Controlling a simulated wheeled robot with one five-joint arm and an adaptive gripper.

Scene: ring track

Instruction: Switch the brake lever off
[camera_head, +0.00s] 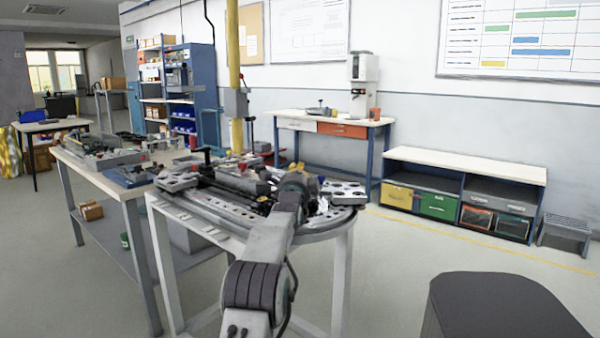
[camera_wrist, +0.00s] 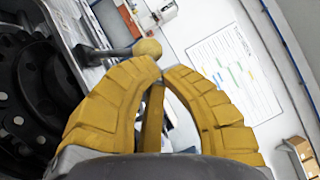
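In the wrist view my gripper (camera_wrist: 162,68) shows yellow ribbed fingers with their tips drawn almost together. Nothing shows held between them. A lever with a pale yellow ball knob (camera_wrist: 147,48) and a dark shaft lies just beyond the fingertips, slightly left. I cannot tell whether the knob touches a finger, or whether this is the brake lever. In the head view my arm reaches over the round ring-track table (camera_head: 335,222) and hides part of it. My fingers cannot be made out there. A small red-knobbed part (camera_head: 242,165) stands on the table's far side.
A long workbench (camera_head: 130,195) with equipment stands close on the left. A yellow post (camera_head: 234,80) rises behind the ring table. A bench with drawers (camera_head: 340,125) and a low shelf unit (camera_head: 460,190) line the wall.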

